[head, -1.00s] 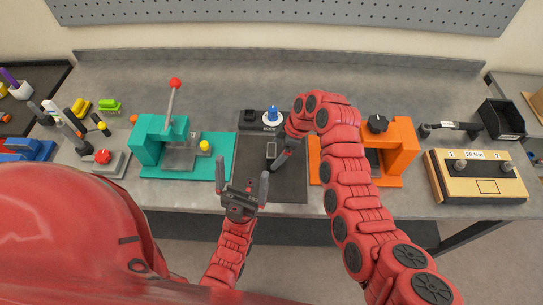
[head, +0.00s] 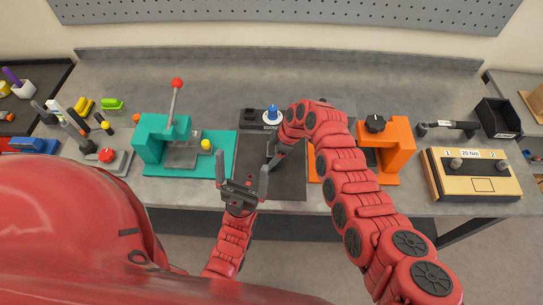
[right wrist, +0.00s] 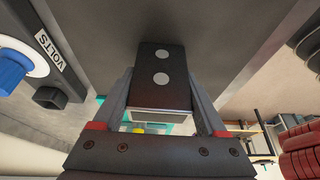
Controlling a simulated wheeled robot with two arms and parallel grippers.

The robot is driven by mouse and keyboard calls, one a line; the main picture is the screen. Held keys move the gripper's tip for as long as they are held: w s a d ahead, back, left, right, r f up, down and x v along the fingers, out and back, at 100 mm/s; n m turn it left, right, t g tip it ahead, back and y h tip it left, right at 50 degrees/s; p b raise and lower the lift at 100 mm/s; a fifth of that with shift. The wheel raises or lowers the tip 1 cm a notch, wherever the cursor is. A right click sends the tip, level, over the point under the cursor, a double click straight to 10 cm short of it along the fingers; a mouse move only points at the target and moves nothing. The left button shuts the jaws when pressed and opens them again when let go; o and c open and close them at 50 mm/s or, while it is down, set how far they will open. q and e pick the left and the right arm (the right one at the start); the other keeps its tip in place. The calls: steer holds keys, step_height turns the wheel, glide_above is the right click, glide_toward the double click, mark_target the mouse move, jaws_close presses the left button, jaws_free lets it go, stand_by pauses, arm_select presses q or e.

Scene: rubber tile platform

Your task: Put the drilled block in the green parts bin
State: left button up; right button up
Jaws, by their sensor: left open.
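The drilled block is dark with two pale round spots on its face. It lies between my right gripper's fingers in the right wrist view (right wrist: 162,72). My right gripper (right wrist: 160,95) has a finger close along each side of it; whether they press on it is not clear. In the head view this gripper (head: 272,158) is low over the dark mat, where the block is small and partly hidden. My left gripper (head: 241,182) is open and empty in front of the bench. A small bright green item (head: 113,104), possibly the parts bin, lies at the back left.
A teal fixture (head: 150,150) with a red-knobbed lever stands left of the dark mat (head: 285,185). An orange fixture (head: 399,150) stands right. A blue knob (head: 272,112) is behind the mat. A tan box (head: 475,180) and a black bin (head: 497,118) are far right.

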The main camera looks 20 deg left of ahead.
jaws_close()
steer(key=shift+r, duration=0.1)
